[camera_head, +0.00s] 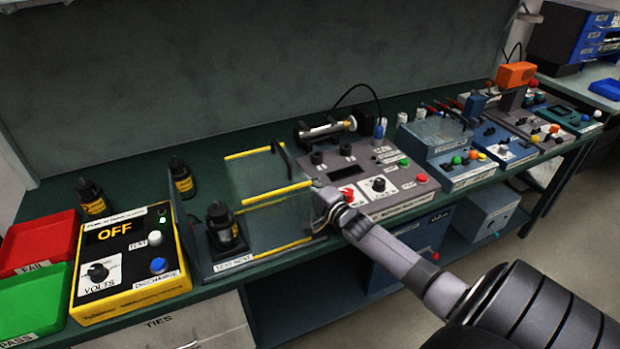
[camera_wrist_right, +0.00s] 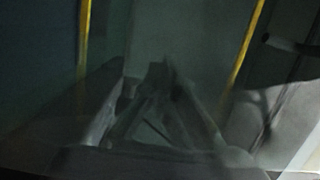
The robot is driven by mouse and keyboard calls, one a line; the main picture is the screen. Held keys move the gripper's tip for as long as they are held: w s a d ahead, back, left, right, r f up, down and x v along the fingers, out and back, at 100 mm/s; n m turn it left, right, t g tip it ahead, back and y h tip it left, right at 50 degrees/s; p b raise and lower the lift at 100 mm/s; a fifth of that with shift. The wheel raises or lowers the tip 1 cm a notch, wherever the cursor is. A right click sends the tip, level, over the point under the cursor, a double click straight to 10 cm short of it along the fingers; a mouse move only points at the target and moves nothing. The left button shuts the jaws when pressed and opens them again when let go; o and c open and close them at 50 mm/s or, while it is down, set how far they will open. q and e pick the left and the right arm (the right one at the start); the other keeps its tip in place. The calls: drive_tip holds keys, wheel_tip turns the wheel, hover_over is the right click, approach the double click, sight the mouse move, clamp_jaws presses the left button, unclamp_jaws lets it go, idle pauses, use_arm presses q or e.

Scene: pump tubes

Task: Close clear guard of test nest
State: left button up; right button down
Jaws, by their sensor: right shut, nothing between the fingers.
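The test nest (camera_head: 233,264) sits near the front of the green bench, with a black pump (camera_head: 222,226) standing in its left part. Its clear guard (camera_head: 275,220) has yellow edge strips and a dark curved handle (camera_head: 284,158) near the top. The guard looks partly swung away, but its exact angle is hard to tell. My right gripper (camera_head: 324,200) is shut and empty at the guard's right edge; I cannot tell whether it touches. In the dim right wrist view, my gripper fingers (camera_wrist_right: 165,85) meet between two yellow strips (camera_wrist_right: 245,45). My left gripper is not in view.
A yellow tester (camera_head: 128,262) reading OFF stands left of the nest, beside red (camera_head: 40,241) and green (camera_head: 35,300) trays. A grey control box (camera_head: 375,178) stands close on the right, with more devices beyond. Two black bottles stand behind the tester.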

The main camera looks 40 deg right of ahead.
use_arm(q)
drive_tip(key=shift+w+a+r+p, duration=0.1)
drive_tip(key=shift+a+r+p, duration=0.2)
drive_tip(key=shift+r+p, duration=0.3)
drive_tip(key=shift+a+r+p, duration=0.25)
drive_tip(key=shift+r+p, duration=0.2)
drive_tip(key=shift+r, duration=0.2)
use_arm(e)
drive_tip(key=w+a, duration=0.3)
drive_tip(key=a, duration=0.9)
drive_tip(key=shift+w+a, duration=0.25)
drive_tip(key=shift+w, duration=0.05)
drive_tip(key=shift+a, duration=0.1)
